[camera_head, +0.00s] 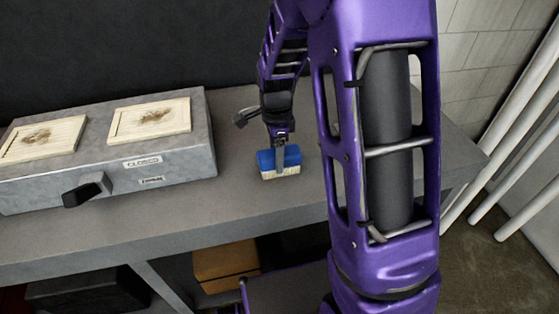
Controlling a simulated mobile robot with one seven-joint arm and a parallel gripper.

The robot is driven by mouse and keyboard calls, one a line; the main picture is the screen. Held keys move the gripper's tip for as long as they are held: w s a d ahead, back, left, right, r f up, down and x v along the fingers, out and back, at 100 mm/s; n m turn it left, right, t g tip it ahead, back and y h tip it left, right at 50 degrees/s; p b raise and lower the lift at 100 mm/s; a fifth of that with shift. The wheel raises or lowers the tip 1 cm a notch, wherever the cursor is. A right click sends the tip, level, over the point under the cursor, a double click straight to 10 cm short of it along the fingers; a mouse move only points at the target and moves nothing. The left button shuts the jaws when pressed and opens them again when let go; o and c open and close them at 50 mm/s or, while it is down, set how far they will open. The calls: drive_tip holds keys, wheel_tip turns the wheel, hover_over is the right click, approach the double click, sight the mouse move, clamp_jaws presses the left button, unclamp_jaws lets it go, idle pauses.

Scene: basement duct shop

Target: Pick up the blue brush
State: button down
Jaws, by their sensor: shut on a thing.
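The blue brush (265,160) has a blue top and pale bristles on its lower side. It is at the right part of the grey bench top, near the front edge. My gripper (280,160) points down over it, with a finger across the brush's front face. The gripper is shut on the brush. The far finger is hidden behind it. The bristles appear at or close to the bench surface; I cannot tell if they touch it.
A grey metal box (185,160) with two pale panels, a dark handle (87,190) and a "CLOSED" label stands left of the brush. An orange-brown box (225,264) sits under the bench (240,212). White pipes (510,120) lean at the right. Bench space around the brush is clear.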

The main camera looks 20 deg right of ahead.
drive_tip(key=shift+r+p, duration=0.4)
drive_tip(key=shift+r, duration=4.65)
